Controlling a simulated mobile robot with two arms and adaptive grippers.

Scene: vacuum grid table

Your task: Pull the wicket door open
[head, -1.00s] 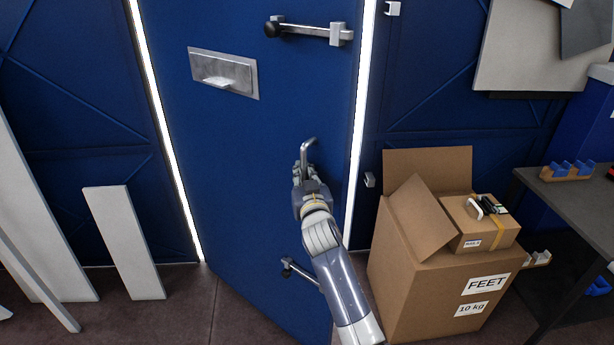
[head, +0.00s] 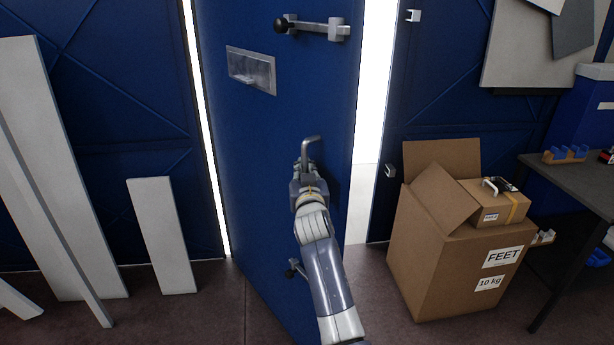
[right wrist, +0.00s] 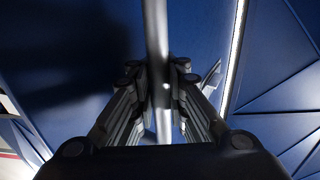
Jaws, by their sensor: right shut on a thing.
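The blue wicket door (head: 270,130) stands partly open in the head view, with a bright gap along its right edge and a thin bright line along its left edge. A grey bent metal handle (head: 312,146) sticks out from the door. My right gripper (head: 308,170) is shut on the handle. In the right wrist view the handle (right wrist: 157,40) runs upright between the fingers of the right gripper (right wrist: 160,90). The door's upper bolt (head: 318,28) and lower bolt (head: 296,270) also show. My left gripper is not in view.
An open cardboard box (head: 440,270) with a smaller box (head: 492,205) on it stands right of the doorway. A dark table (head: 570,180) is at the far right. White boards (head: 160,235) lean on the wall at left. The floor before the door is clear.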

